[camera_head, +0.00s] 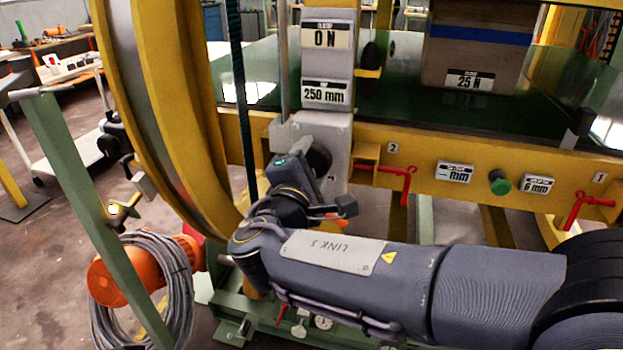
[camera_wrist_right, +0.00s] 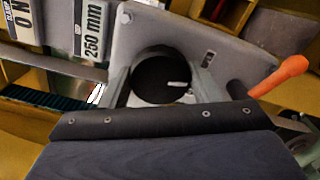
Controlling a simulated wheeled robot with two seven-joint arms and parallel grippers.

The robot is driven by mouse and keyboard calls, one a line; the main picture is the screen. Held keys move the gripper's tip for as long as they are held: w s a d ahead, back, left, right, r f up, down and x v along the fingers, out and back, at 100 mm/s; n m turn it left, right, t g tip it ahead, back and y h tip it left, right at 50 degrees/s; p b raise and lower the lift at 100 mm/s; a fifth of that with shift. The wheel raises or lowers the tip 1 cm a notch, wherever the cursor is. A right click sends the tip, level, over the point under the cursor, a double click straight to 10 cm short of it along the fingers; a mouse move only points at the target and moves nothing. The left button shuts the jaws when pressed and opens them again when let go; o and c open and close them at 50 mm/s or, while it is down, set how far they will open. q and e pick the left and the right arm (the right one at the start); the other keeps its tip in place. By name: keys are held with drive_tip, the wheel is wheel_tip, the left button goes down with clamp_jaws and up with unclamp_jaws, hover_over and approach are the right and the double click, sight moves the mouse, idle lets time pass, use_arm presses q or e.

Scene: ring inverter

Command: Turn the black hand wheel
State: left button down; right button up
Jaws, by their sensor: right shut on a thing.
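The black hand wheel (camera_head: 319,161) sits on the front of a grey housing, just below the "250 mm" display. In the head view my right gripper and wrist hide part of it. In the right wrist view the wheel (camera_wrist_right: 162,80) is a black disc with a short pale mark on its face. My right gripper (camera_wrist_right: 158,92) is shut on the wheel, with a grey finger on each side of its rim. In the head view the right gripper (camera_head: 312,170) reaches the wheel from the lower left. My left gripper is not in view.
A yellow frame carries red handles (camera_head: 405,183) and a green knob (camera_head: 499,182) to the right of the wheel. An orange lever (camera_wrist_right: 280,76) is close to the right of my gripper. A big yellow ring (camera_head: 165,110) and an orange motor with coiled cable (camera_head: 180,285) stand left.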

drive_tip(key=shift+f+m+b, duration=0.1)
drive_tip(key=shift+m+b, duration=0.2)
drive_tip(key=shift+b, duration=0.05)
idle(0.3)
drive_tip(key=o, duration=1)
drive_tip(key=v, duration=0.8)
